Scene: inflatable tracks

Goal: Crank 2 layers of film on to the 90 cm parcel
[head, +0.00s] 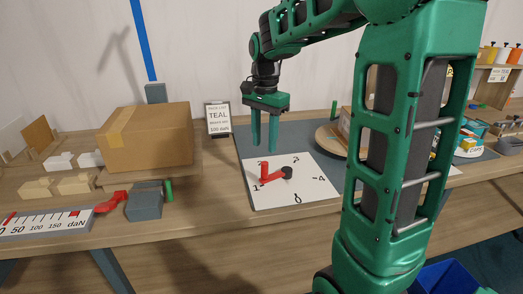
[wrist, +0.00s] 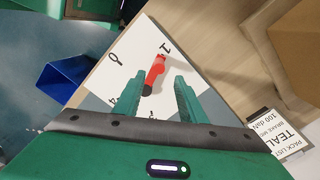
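A red crank (head: 273,175) with an upright handle and a dark hub lies on a white numbered dial plate (head: 310,193); its handle end is near the 1. The crank (wrist: 155,72) also shows in the wrist view, just beyond the fingertips. My gripper (head: 265,147) hangs above the plate's back edge, fingers pointing down, apart and empty. Its fingers (wrist: 161,84) show a gap in the wrist view. A brown cardboard box (head: 150,140) sits on the left. Another box (head: 344,122) on a round wooden turntable (head: 328,138) is partly hidden by my arm. I cannot tell which is the 90 cm parcel.
A sign (head: 218,119) reads "PACK LIST TEAL", 100 daN. A daN scale (head: 45,224), red lever (head: 110,202) and grey block (head: 144,204) are at front left. A blue bin (head: 447,277) stands below right. Table around the dial's left is clear.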

